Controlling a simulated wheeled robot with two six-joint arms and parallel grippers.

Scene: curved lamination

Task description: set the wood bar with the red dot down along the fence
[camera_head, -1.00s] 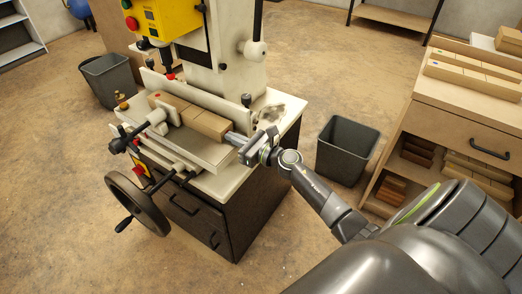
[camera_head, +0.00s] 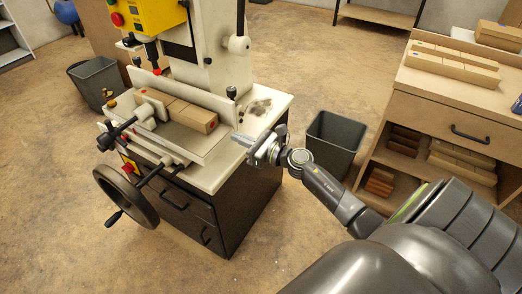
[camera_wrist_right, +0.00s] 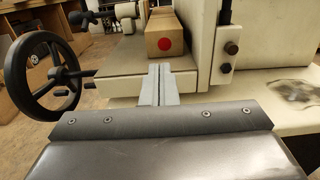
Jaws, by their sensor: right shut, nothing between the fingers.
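The wood bar with the red dot (camera_head: 190,114) lies on the machine's table along the fence (camera_head: 191,92), its red-dotted end facing my right gripper. In the right wrist view the end of the bar (camera_wrist_right: 166,43) shows the red dot, just beyond the fingertips. My right gripper (camera_head: 240,138) is shut and empty, apart from the bar, near the table's right end. Its two fingers (camera_wrist_right: 158,80) lie together in the right wrist view. A clamp pad (camera_head: 153,103) stands at the bar's front side. My left gripper is out of view.
A handwheel (camera_head: 125,196) and a black-knobbed clamp stick out at the machine's front. A grey bin (camera_head: 333,143) stands right of the machine, another (camera_head: 97,82) behind left. A wooden cabinet (camera_head: 445,104) with more bars is at the right.

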